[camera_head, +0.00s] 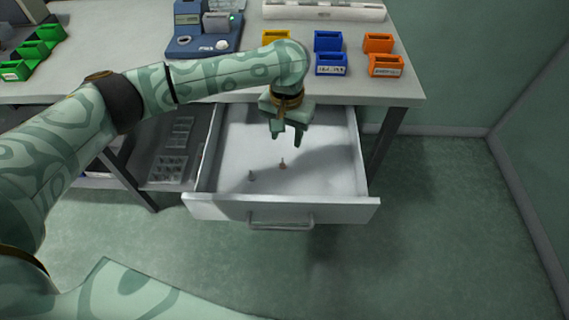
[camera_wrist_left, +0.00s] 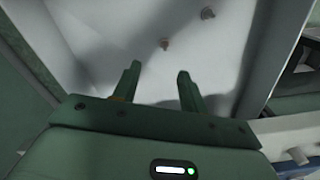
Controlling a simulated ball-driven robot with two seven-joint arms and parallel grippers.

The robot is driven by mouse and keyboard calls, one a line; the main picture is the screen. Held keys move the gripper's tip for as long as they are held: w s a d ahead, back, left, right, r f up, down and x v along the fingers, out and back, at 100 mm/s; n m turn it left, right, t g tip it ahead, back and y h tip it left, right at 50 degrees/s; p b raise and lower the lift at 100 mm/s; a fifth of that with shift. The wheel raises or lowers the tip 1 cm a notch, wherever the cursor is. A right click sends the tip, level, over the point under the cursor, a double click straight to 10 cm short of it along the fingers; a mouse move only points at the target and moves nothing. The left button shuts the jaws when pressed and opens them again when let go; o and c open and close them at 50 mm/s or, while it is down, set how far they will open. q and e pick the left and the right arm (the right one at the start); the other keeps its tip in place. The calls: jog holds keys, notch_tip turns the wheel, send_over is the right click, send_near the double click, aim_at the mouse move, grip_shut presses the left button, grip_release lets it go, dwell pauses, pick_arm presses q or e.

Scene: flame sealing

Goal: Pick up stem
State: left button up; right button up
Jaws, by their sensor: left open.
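An open white drawer (camera_head: 330,208) holds two small stem-like parts. One with a copper-orange base (camera_head: 282,165) stands near the drawer's middle, and a grey one (camera_head: 251,175) is to its left, nearer the front. In the left wrist view, the copper-coloured part (camera_wrist_left: 164,44) lies beyond the fingertips, and the other part (camera_wrist_left: 208,13) is farther off at the top. My left gripper (camera_head: 286,140) is open and empty, pointing down over the drawer, above and behind both parts. It also shows in the left wrist view (camera_wrist_left: 158,74). My right gripper is out of view.
The table (camera_head: 405,85) above the drawer carries blue bins (camera_head: 331,64), orange bins (camera_head: 385,66), a yellow bin (camera_head: 275,36), a blue-grey device (camera_head: 190,45) and green bins (camera_head: 38,48). Drawer walls surround the small parts. The drawer's right side is empty.

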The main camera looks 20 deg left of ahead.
pick_arm(q)
jog(key=b, duration=0.1)
send_over(286, 166)
jog(key=f, duration=0.4)
jog(key=shift+w+f, duration=0.1)
jog(key=shift+w, duration=0.2)
jog(key=shift+f+b, duration=0.35)
jog(key=shift+b, duration=0.05)
jog(key=f+b, duration=0.2)
jog(key=f, duration=0.1)
jog(key=a+f+b, duration=0.1)
jog(key=f+b, duration=0.1)
jog(key=shift+s+f, duration=0.15)
jog(key=shift+s, duration=0.05)
jog(key=shift+r, duration=0.25)
grip_shut()
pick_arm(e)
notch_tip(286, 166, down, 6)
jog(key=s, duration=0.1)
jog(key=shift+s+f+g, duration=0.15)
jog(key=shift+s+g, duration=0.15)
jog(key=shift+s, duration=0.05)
